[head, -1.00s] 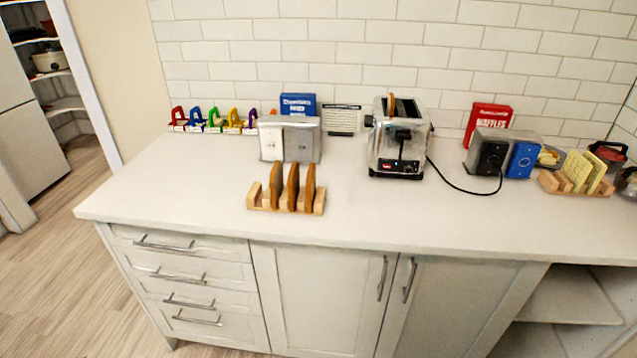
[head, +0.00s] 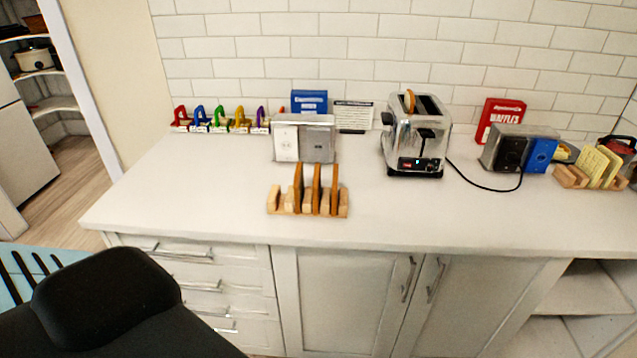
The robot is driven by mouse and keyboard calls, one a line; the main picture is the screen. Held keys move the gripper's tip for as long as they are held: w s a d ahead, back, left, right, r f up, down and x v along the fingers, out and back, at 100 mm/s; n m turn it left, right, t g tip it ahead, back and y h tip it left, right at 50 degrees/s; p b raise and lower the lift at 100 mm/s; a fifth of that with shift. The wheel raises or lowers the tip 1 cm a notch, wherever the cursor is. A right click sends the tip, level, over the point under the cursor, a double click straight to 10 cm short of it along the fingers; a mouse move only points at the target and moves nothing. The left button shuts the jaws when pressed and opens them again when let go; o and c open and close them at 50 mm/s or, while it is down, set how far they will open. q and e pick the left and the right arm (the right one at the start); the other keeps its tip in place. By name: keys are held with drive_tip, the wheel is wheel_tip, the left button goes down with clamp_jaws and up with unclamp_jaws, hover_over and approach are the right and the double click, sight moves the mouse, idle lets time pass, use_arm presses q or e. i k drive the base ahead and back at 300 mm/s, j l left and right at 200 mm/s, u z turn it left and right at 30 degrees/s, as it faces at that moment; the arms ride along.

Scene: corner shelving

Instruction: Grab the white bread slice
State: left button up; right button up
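A wooden rack (head: 333,209) stands on the counter left of centre. Several upright bread slices (head: 317,190) with brown crusts stand in its slots, seen nearly edge-on. Their faces are mostly hidden, so I cannot tell which is the white one. Another slice (head: 409,101) sticks up from the left slot of the chrome toaster (head: 416,140). A black part of my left arm shows at the lower left, well short of the rack. Neither gripper is in view.
A double metal switch box (head: 319,142) stands behind the rack. A red waffle box (head: 497,118), a black-and-blue switch box (head: 541,154) and a waffle rack (head: 595,169) stand at the right. A black cord runs from the toaster. The counter (head: 190,200) is clear left of the rack.

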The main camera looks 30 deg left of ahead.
sight(299, 184)
drive_tip(key=k+j+z, duration=0.1)
drive_tip(key=j+z, duration=0.15)
drive_tip(key=j, duration=0.2)
drive_tip(key=k+j+z, duration=0.25)
drive_tip(key=j, duration=0.15)
drive_tip(key=k+j, duration=0.1)
drive_tip(key=j, duration=0.25)
drive_tip(key=k+j+z, duration=0.1)
drive_tip(key=j, duration=0.25)
drive_tip(key=k+j, duration=0.2)
drive_tip(key=j, duration=0.15)
drive_tip(key=k+j+z, duration=0.1)
drive_tip(key=j, duration=0.25)
drive_tip(key=k+j, duration=0.15)
drive_tip(key=j, duration=0.15)
